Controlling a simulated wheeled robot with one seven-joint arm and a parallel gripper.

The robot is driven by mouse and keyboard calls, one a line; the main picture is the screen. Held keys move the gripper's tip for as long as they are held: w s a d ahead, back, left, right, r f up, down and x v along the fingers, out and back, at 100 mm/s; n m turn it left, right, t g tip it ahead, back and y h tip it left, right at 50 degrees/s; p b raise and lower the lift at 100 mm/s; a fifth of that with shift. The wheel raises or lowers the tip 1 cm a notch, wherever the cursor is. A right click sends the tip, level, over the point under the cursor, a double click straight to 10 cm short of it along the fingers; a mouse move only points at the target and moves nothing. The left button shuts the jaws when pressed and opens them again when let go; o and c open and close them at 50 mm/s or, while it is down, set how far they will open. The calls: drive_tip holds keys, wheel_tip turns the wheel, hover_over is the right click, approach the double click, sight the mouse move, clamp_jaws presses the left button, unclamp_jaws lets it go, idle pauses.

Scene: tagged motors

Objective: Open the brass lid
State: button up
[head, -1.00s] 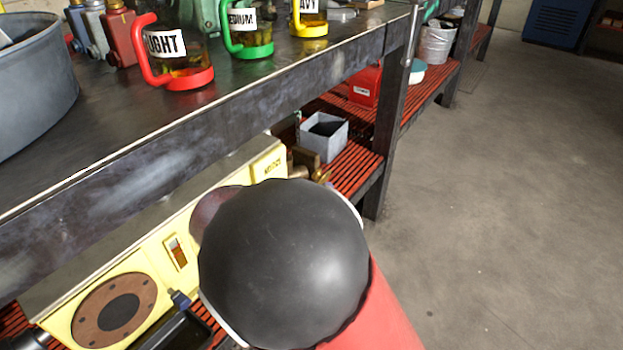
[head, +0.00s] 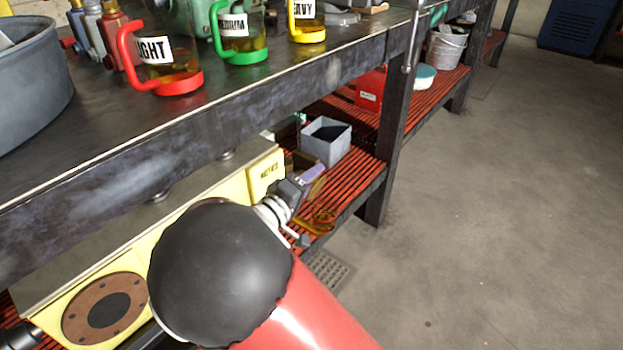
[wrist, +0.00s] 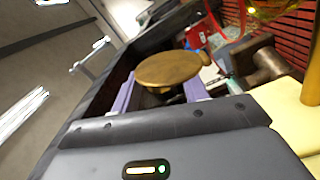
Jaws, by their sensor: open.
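The brass lid (wrist: 168,68) is a round, flat disc with a small knob at its right edge in the wrist view. My gripper (wrist: 160,90) is open, with one lavender finger on each side below the disc. The disc overlaps the space between the fingers and hides their far ends; I cannot tell whether they touch it. In the head view my gripper (head: 312,174) is beside the lower shelf, partly hidden by my arm. A small brass-coloured piece (head: 317,188) shows next to it, probably the lid; whether it is open is unclear.
A grey open box (head: 327,142) stands on the red slatted shelf (head: 362,163) behind my gripper. A yellow machine (head: 265,172) is to the left, under the bench edge (head: 190,160). A bench leg (head: 390,130) stands to the right. The floor (head: 480,220) beyond is clear.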

drive_tip(key=shift+w+d, duration=0.1)
clamp_jaws()
idle(0.3)
drive_tip(key=shift+w+a+f+n+p, duration=0.2)
drive_tip(key=shift+w+a+n+p, duration=0.15)
drive_tip(key=shift+n, duration=0.9)
drive_tip(key=shift+w+a+f+n+p, duration=0.15)
drive_tip(key=shift+w+a+n+p, duration=0.25)
drive_tip(key=shift+n, duration=0.8)
drive_tip(key=shift+w+a+f+n+p, duration=0.2)
drive_tip(key=shift+a+n+p, duration=0.25)
drive_tip(key=shift+n, duration=0.8)
